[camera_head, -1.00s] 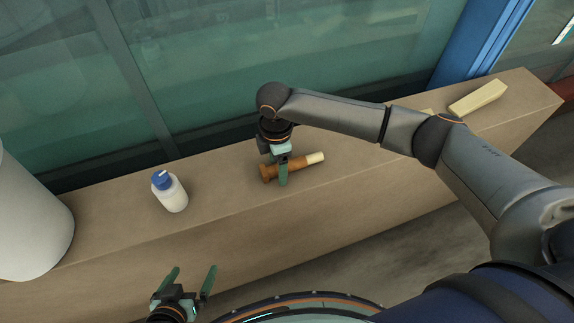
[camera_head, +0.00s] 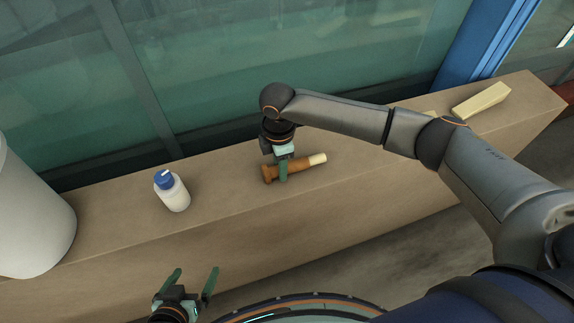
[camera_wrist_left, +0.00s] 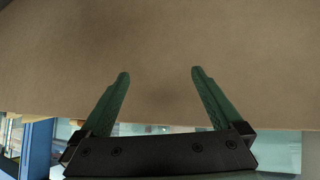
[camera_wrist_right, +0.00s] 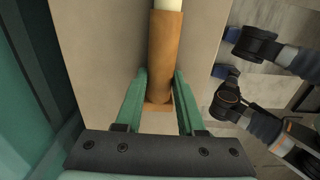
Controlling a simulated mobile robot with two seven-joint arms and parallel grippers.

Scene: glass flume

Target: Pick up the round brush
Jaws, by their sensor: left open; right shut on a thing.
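The round brush (camera_head: 302,163) has a brown wooden handle and a pale cream end. It lies on its side on the beige ledge, the pale end toward the right in the head view. My right gripper (camera_head: 283,176) points down over it and is shut on the brown part. In the right wrist view the brush (camera_wrist_right: 165,50) runs between the green fingers of the right gripper (camera_wrist_right: 160,85), its pale end at the top edge. My left gripper (camera_head: 190,279) is open and empty, in front of the ledge. The left wrist view shows its spread fingers (camera_wrist_left: 158,75) facing the ledge's plain surface.
A white bottle with a blue cap (camera_head: 173,191) stands on the ledge (camera_head: 235,200) left of the brush. A large white cylinder (camera_head: 30,220) is at the far left. A pale yellow block (camera_head: 480,100) lies at the right. A glass wall (camera_head: 260,60) rises behind the ledge.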

